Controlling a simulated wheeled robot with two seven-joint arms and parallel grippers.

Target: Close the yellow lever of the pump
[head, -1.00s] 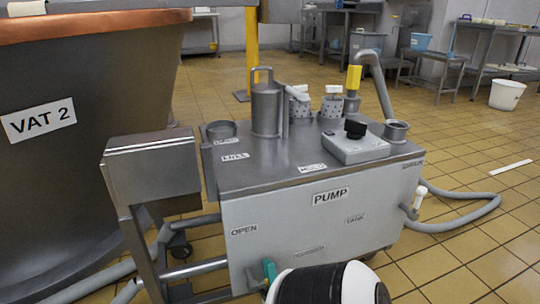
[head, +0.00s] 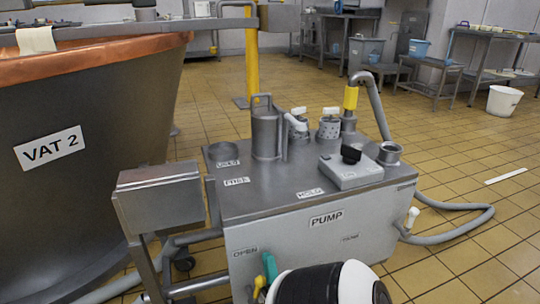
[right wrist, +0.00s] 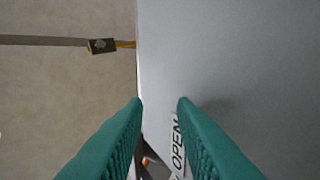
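The grey pump (head: 300,192) is a metal box on wheels, labelled PUMP on its front. A small yellow piece (head: 259,284) shows at the lower front, left of my right gripper (head: 268,266); it may be the yellow lever, mostly hidden. The gripper's teal fingers are beside the OPEN label (head: 245,252). In the right wrist view the fingers (right wrist: 160,101) stand apart, with nothing between them but the pump's face (right wrist: 230,60). The OPEN label (right wrist: 176,150) shows sideways between them. A yellow sleeve (head: 350,97) sits on the upright pipe on top. My left gripper is out of view.
A large vat marked VAT 2 (head: 70,180) with a copper rim stands at the left. A grey box (head: 160,196) on legs is between vat and pump. A grey hose (head: 465,225) curves on the tiled floor at the right. Open floor lies behind the pump.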

